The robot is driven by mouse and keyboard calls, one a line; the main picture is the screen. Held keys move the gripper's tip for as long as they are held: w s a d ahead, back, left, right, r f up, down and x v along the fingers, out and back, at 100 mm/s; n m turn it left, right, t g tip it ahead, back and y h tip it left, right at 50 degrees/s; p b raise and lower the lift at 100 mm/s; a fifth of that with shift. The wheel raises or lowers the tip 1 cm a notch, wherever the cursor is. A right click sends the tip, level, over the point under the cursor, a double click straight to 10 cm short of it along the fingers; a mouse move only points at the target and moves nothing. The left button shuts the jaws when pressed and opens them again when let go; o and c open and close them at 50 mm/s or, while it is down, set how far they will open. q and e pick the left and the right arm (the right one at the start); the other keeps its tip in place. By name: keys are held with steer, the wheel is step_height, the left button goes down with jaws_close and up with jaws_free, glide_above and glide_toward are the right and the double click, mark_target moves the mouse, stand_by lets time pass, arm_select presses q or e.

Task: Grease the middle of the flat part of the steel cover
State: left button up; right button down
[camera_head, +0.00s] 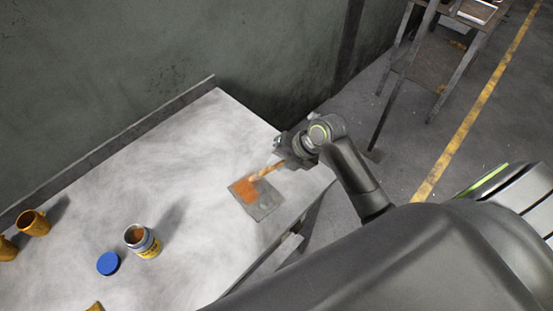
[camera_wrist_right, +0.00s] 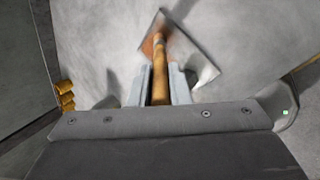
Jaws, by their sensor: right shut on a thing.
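The steel cover (camera_head: 264,207) is a grey square plate lying on the white table. An orange-brown patch of grease (camera_head: 243,190) shows on its upper left part. My right gripper (camera_head: 284,158) is shut on the wooden handle of a brush (camera_head: 267,171). The brush reaches down to the left, its tip over or on the orange patch; contact cannot be told. The right wrist view shows the brush handle (camera_wrist_right: 160,85) between the fingers and the cover (camera_wrist_right: 184,52) beyond, with the brush tip hidden. An open grease tin (camera_head: 148,246) stands on the table at left. My left gripper is not in view.
The white table (camera_head: 190,165) is clear between the tin and the cover. A blue lid (camera_head: 108,263) lies beside the tin. Orange-brown cups (camera_head: 35,223) stand at far left. A wall runs behind the table, and a metal stand (camera_head: 436,65) is on the floor at upper right.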

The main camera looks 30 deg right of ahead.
steer(key=shift+w, duration=0.1)
steer(key=shift+w+a, duration=0.1)
steer(key=shift+w, duration=0.25)
steer(key=shift+r, duration=0.1)
steer(key=shift+r+p, duration=1.1)
steer(key=shift+r, duration=0.35)
